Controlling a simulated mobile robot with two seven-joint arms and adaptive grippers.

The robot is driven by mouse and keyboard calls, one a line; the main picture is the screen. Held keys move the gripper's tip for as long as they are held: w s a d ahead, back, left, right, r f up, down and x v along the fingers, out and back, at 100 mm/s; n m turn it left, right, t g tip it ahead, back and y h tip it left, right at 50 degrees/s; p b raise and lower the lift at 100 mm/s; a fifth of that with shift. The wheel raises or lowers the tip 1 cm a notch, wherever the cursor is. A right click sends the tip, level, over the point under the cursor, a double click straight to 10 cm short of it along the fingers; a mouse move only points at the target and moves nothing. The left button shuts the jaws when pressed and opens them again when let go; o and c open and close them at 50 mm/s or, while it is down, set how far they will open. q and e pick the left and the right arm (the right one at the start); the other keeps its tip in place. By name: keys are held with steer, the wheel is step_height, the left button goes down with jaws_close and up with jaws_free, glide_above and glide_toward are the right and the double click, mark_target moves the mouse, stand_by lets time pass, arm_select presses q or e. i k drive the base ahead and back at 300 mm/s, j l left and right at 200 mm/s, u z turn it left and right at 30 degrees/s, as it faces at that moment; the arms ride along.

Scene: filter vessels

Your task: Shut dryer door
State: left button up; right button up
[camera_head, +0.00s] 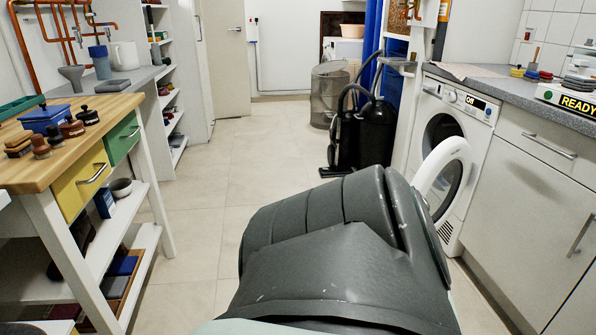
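The white front-loading dryer (478,103) stands under the counter at the right. Its small display seems to read "Off". The dark round opening (436,134) shows behind the door. A large dark grey, ribbed shape (340,255), which seems to be part of my own arm, fills the lower middle and hides the lower part of the door. Neither gripper's fingers can be seen.
White cabinets (535,170) and a grey counter with a "READY" sign (577,102) run along the right. A black vacuum cleaner (365,130) stands beyond the dryer. A wooden workbench (70,130) is at the left. The tiled floor (225,170) between is clear.

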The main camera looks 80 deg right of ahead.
mark_target(441, 180)
steer(key=z, duration=3.5)
steer(key=i+l+z, duration=0.2)
steer(key=l, duration=0.15)
steer(key=l+z, duration=0.15)
steer(key=l, duration=0.25)
steer(key=i+l+z, duration=0.2)
steer(key=k+l, duration=0.1)
steer(key=l, duration=0.05)
